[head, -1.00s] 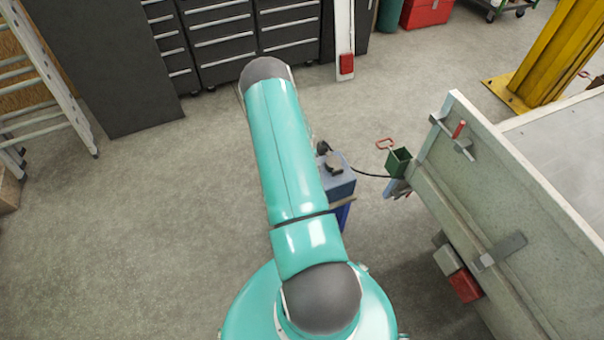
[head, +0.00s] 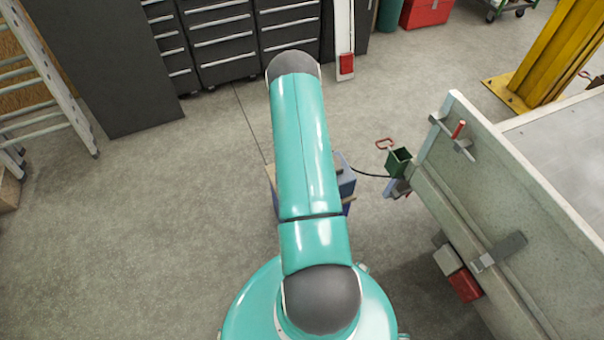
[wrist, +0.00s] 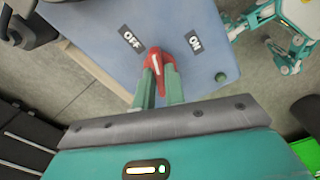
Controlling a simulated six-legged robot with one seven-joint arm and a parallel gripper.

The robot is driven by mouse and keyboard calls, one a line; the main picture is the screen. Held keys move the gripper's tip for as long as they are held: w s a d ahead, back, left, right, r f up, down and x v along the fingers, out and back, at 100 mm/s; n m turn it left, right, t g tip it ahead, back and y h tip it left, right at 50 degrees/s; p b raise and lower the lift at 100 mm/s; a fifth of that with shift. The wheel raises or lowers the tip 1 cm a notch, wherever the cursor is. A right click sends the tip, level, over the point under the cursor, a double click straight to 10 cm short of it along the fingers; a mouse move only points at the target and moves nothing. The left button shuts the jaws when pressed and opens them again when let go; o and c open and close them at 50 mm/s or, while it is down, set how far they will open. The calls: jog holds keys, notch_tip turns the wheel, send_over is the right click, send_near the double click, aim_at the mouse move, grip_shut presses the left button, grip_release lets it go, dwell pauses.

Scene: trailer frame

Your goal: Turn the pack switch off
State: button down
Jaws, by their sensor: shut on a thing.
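The blue pack (wrist: 105,22) fills the upper middle of the wrist view, with an OFF label (wrist: 132,39) on the left and an ON label (wrist: 195,42) on the right. Between and below them is the red pack switch (wrist: 155,56) with a white line. The line leans up and left, toward the OFF side. My gripper (wrist: 161,76) is shut on the switch, one green finger on each side. In the head view the blue pack (head: 347,182) is mostly hidden behind my arm, and so are the switch and my gripper.
A green round spot (wrist: 220,77) is on the pack's lower right. In the head view a black cable runs from the pack to a green box (head: 399,162) on the trailer frame (head: 500,190) at right. Open floor (head: 170,230) lies to the left.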

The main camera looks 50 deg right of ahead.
jog(key=n, duration=0.2)
jog(key=shift+n, duration=0.3)
jog(key=n, duration=0.2)
jog(key=shift+n, duration=0.4)
jog(key=c, duration=1.4)
grip_release()
jog(key=shift+o, duration=0.2)
jog(key=shift+r, duration=3)
